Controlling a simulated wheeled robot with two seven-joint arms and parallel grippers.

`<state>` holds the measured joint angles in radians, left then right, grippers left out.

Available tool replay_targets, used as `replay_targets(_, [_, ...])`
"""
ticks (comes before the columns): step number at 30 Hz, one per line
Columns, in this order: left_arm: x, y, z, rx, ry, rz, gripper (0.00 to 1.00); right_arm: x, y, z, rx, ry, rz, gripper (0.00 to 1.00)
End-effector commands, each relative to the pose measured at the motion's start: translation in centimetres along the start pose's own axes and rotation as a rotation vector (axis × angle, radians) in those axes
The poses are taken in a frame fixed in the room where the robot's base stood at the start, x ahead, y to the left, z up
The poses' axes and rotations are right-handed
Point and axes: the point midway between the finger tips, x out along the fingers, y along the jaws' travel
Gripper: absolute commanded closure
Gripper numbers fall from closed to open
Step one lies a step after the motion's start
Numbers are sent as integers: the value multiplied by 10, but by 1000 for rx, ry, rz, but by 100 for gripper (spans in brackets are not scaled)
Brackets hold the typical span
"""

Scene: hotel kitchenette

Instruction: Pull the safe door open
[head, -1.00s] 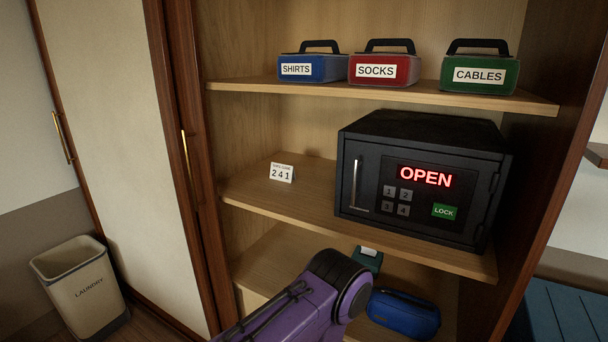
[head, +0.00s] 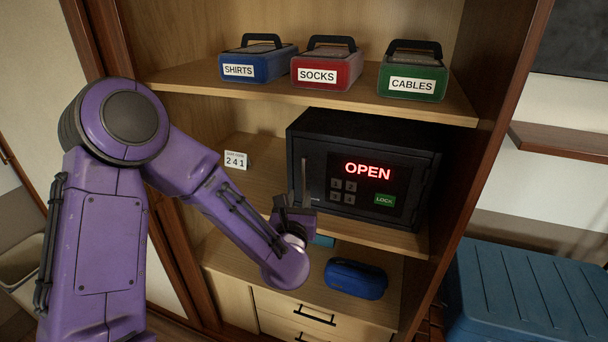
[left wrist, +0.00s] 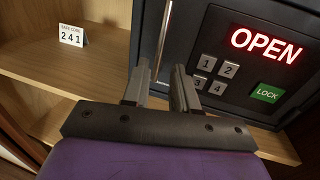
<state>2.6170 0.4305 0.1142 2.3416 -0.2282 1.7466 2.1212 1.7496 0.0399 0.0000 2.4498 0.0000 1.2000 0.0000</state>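The dark grey safe (head: 360,145) stands on the middle shelf, its door (head: 415,190) looking shut and its red display reading OPEN. The vertical metal handle (head: 305,182) is at the door's left side; it also shows in the left wrist view (left wrist: 163,38). My left gripper (head: 292,208) is in front of the handle's lower part. In the left wrist view its two fingers (left wrist: 161,72) are apart, with the handle's lower end seen between them. I cannot tell whether they touch it. My right gripper is not in view.
A safe code card (head: 236,160) reading 241 stands left of the safe. Labelled boxes for shirts (head: 258,65), socks (head: 326,68) and cables (head: 412,80) sit on the shelf above. A blue pouch (head: 355,280) lies below. A blue chest (head: 520,290) stands at right.

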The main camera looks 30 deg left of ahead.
Motion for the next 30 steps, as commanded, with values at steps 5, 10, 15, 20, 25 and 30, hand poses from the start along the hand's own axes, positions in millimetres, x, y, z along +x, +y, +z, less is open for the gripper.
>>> replay_targets(5, [42,0,4,6,1,1,72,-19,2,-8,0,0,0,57])
replay_targets(10, [72,0,2,8,1,0,72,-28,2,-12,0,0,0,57])
replay_targets(15, [84,-1,-1,8,2,-2,72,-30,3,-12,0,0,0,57])
replay_targets(20, [85,-1,-2,8,2,-2,72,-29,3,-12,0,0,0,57])
replay_targets(25, [84,-1,-2,8,3,-2,100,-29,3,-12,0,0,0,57])
replay_targets(30, [84,-1,-2,8,3,-1,100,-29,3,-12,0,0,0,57])
